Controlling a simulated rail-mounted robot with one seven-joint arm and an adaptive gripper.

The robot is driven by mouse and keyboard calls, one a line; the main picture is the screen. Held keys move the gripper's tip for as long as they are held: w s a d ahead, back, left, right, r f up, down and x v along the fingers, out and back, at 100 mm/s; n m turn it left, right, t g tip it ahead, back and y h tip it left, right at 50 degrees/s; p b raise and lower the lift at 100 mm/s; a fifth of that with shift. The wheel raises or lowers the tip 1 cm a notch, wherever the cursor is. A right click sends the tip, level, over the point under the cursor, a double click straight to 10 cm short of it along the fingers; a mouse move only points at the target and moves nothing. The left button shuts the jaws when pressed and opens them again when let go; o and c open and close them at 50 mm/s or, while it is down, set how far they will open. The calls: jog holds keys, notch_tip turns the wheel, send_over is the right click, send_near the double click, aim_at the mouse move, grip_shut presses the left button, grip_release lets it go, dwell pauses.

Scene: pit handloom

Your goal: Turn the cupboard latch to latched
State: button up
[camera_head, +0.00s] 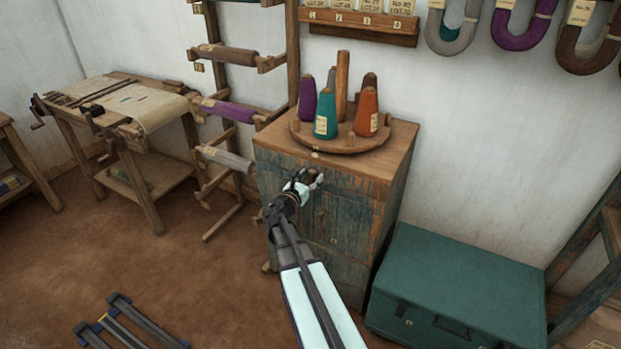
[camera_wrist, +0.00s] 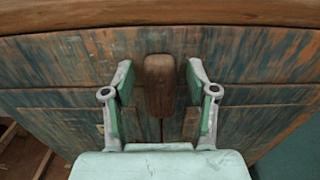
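The cupboard (camera_head: 345,225) is a worn blue-green and brown wooden cabinet, and its front fills most of the wrist view (camera_wrist: 65,70). The latch (camera_wrist: 160,86) is a small brown wooden block with rounded ends. It stands upright in the wrist view, over the top of the seam between the doors. My gripper (camera_head: 309,180) is at the upper front of the cupboard. In the wrist view my gripper (camera_wrist: 159,76) is open, with one finger on each side of the latch and a gap on both sides. The head view largely hides the latch behind my gripper.
A round wooden stand (camera_head: 340,141) with several thread cones is on the cupboard top. A green trunk (camera_head: 460,285) stands right of the cupboard. A rack of rollers (camera_head: 228,113) stands to the left. The brown floor (camera_head: 215,290) in front is mostly clear.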

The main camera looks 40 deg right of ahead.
jog(key=shift+a, duration=0.1)
jog(key=v, duration=1.2)
dwell(0.4)
jog(key=s+a+f+m+g+y, duration=0.45)
jog(key=s+f+m, duration=0.35)
jog(key=f, duration=0.4)
jog(key=s+a+f+m+g+y, duration=0.4)
jog(key=s+f+m, duration=0.35)
jog(key=f, duration=0.55)
jog(key=s+a+f+m+g+y, duration=0.2)
jog(key=s+a+f, duration=0.5)
jog(key=s+a, duration=0.4)
jog(key=s+a+f+m+g+y, duration=0.3)
jog(key=s+a+f+m+y, duration=0.2)
jog(key=s+a, duration=0.5)
jog(key=s+f+y, duration=0.1)
jog(key=s+f, duration=0.1)
jog(key=s, duration=0.3)
jog(key=shift+a+f, duration=0.4)
